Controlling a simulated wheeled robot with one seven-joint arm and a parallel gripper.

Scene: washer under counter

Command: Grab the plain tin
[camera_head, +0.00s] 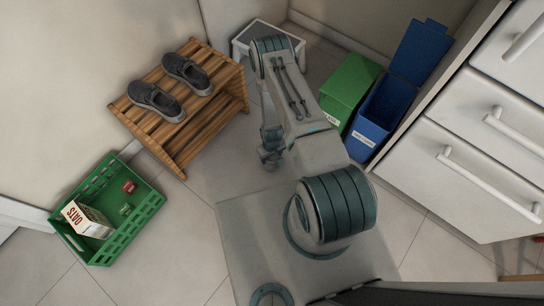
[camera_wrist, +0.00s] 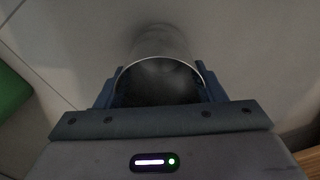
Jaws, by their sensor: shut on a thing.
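The plain tin (camera_wrist: 160,72) is a grey cylinder with a pale rim, seen between the fingers in the wrist view. My gripper (camera_wrist: 160,91) is shut on it, with one blue-grey finger on each side. In the head view, my gripper (camera_head: 270,159) hangs below my arm, between the wooden rack and the bins. I cannot make out the tin in the head view; my arm and gripper hide that spot.
A slatted wooden rack (camera_head: 205,117) with dark shoes stands left. A green crate (camera_head: 150,207) holds an oats box (camera_head: 88,219) and small items. A green bin (camera_head: 349,82) and open blue bin (camera_head: 383,112) stand right, beside white drawers (camera_head: 465,165). A white stool (camera_head: 242,43) is behind.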

